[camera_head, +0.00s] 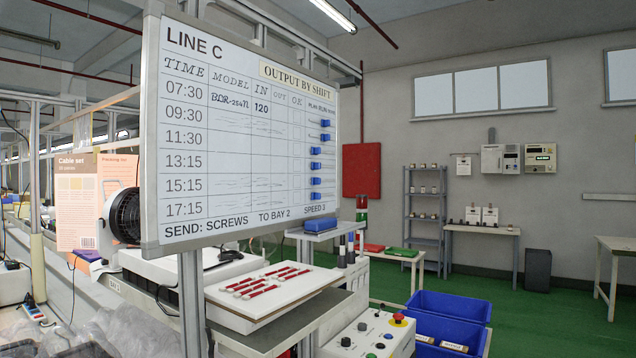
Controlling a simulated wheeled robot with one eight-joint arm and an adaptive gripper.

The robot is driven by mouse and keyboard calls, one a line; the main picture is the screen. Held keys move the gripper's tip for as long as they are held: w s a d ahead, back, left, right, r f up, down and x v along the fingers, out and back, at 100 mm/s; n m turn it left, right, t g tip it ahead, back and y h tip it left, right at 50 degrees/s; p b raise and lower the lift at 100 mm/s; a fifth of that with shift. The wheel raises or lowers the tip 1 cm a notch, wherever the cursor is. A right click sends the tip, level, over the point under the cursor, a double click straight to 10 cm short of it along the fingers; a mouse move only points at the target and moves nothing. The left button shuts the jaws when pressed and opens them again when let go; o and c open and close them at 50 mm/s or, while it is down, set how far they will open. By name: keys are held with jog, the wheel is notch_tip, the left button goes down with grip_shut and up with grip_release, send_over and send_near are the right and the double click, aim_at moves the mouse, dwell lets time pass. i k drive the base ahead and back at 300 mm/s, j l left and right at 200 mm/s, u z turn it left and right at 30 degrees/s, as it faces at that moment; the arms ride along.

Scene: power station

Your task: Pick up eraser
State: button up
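A blue block (320,225) that looks like the eraser lies on a small grey stand (313,235), just past the lower right part of the whiteboard (235,130). Its top and front side show, and nothing visibly covers it. It is small in the picture, so its details are hard to tell. My gripper is not in view.
Several blue magnets (316,166) sit on the whiteboard. Red-and-white sticks (262,282) lie on a white panel below it. A control box (368,338) with a red button and blue bins (447,318) stand to the right. Green floor is open further right.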

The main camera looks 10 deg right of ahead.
aim_at(318, 225)
jog(key=i+l+u, duration=0.1)
jog(key=l, duration=0.35)
jog(key=i+l+u, duration=0.1)
jog(key=l, duration=0.3)
jog(key=i+l+u, duration=0.1)
jog(key=i+l, duration=0.15)
jog(key=l, duration=0.2)
jog(key=i+l+u, duration=0.1)
jog(key=l, duration=0.4)
jog(key=i+l+u, duration=0.1)
jog(key=l, duration=0.35)
